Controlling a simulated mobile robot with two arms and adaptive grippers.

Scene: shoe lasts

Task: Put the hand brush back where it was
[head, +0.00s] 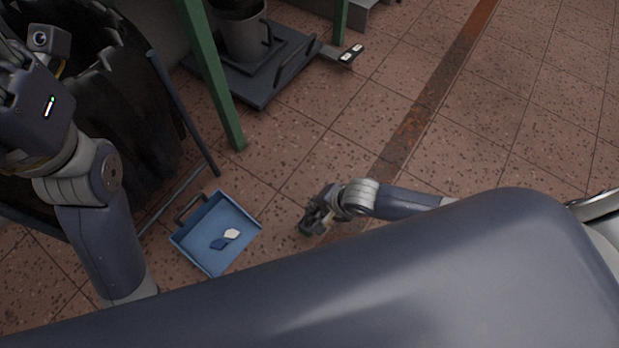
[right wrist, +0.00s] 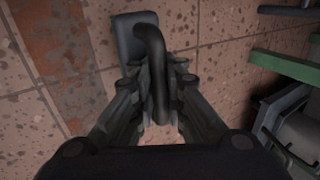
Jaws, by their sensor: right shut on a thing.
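The hand brush shows in the right wrist view, with a blue-grey head (right wrist: 128,38) and a dark curved handle (right wrist: 157,75). My right gripper (right wrist: 158,100) is shut on the handle. In the head view my right gripper (head: 312,222) is low over the tiled floor, to the right of a blue dustpan (head: 250,226); the brush cannot be made out there. My left gripper (head: 12,62) is at the upper left edge, in front of a black bag, and its fingers are partly cut off.
The dustpan holds a blue scrap (head: 219,243) and a white scrap (head: 232,234). The black bag (head: 125,120) hangs in a metal frame. A green leg (head: 215,85) stands near a dark platform (head: 262,92) with a grey container (head: 245,38). Floor at right is clear.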

